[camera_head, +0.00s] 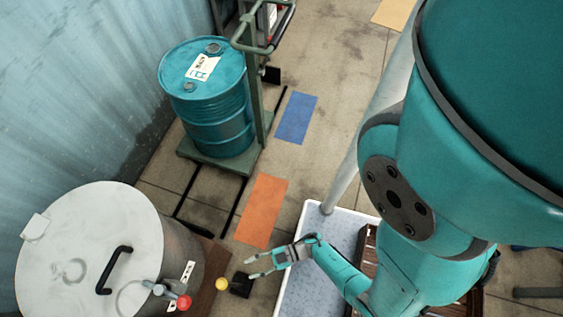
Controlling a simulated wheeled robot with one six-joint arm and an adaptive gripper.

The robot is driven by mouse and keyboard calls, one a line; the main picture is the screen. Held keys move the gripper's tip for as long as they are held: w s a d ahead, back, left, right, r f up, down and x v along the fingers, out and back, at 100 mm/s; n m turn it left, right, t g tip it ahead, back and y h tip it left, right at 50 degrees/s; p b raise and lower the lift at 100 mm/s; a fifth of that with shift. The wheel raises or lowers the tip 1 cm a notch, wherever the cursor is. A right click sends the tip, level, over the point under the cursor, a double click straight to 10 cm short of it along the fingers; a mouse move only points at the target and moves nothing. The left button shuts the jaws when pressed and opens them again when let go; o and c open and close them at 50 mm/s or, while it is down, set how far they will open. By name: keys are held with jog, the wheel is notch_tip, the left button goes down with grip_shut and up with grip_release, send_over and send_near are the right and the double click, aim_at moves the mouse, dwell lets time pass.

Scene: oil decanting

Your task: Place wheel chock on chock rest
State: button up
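A small black block (241,285), which may be the wheel chock, is at the bottom, right of the steel drum. A yellow ball (221,284) shows beside it; I cannot tell whether they are joined. My gripper (250,267) is just above the block in the picture, with its fingers spread and nothing seen between them. The lower fingertip appears close to the block; I cannot tell whether they touch. I cannot make out for certain which thing is the chock rest. Another dark block (271,75) is beside the green trolley.
A teal drum (221,125) stands on a green trolley (257,110). A lidded steel drum (90,245) with a red knob (184,302) is at lower left. An orange mat (262,210) and a blue mat (296,118) lie on the floor. A white-rimmed tray (290,285) is under my arm.

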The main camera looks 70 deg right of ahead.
jog(key=s+d+r+m+h, duration=0.2)
jog(key=s+d+r+h, duration=0.1)
jog(key=r, duration=0.9)
jog(key=s+d+r+m+h, duration=0.3)
jog(key=r+h, duration=0.1)
jog(key=r, duration=0.9)
jog(key=s+d+r+m+h, duration=0.3)
jog(key=r, duration=1)
jog(key=shift+d+r, duration=0.25)
jog(key=shift+d, duration=0.05)
